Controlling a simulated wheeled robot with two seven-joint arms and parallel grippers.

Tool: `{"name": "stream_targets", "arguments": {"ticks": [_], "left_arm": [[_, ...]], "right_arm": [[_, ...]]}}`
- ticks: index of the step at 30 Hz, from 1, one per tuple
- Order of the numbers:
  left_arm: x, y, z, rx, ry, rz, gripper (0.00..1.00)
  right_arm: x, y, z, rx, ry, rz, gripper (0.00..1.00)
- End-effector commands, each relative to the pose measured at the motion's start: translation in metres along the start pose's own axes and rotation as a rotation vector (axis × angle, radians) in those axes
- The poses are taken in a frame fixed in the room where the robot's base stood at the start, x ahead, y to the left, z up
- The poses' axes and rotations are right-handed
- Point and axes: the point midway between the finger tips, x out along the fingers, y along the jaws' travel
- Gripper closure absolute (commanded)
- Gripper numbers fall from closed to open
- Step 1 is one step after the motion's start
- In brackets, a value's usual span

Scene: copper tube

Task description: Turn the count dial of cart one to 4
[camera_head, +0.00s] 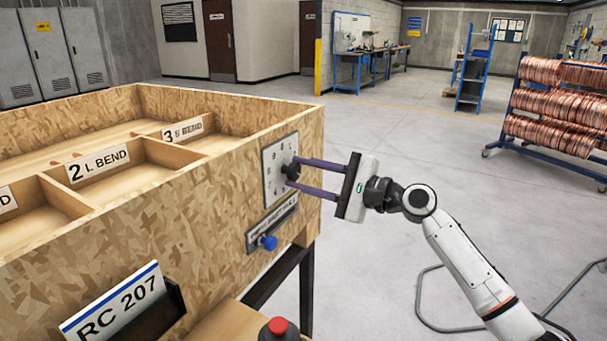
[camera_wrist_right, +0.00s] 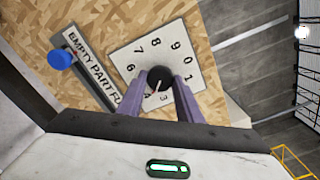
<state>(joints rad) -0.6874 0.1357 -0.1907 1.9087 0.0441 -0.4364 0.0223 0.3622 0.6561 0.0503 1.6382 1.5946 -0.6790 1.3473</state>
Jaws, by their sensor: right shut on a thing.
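The count dial has a white number plate (camera_head: 273,182) on the end of the wooden cart (camera_head: 215,185). Its black knob (camera_head: 291,169) also shows in the right wrist view (camera_wrist_right: 159,76). My right gripper (camera_head: 296,173) is shut on the knob, with one purple finger on each side. In the wrist view a pale pointer line on the knob runs down and slightly left, toward the 4, left of the 3. The fingers hide part of the lower numbers. My left gripper is not in view.
Below the dial is a label plate with a blue knob (camera_head: 268,242). Copper coils (camera_head: 560,103) hang on a rack at right. The floor beside the cart is mostly clear.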

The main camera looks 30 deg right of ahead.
Motion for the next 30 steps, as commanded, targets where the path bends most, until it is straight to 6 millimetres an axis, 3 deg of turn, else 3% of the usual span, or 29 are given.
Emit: {"name": "stream_targets", "arguments": {"ticks": [10, 26, 27, 30], "left_arm": [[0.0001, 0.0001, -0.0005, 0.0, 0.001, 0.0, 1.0], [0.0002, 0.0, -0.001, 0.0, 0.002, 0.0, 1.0], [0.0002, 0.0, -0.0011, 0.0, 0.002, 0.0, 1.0], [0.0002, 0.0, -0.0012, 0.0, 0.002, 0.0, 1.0]], "right_arm": [[-0.0003, 0.0001, -0.0008, 0.136, 0.002, -0.002, 0.9], [-0.0003, 0.0005, -0.0007, 0.157, 0.002, -0.001, 0.9], [-0.0003, 0.0005, -0.0007, 0.157, 0.002, -0.001, 0.63], [-0.0002, 0.0005, -0.0006, 0.157, 0.001, 0.0, 0.49]]}}
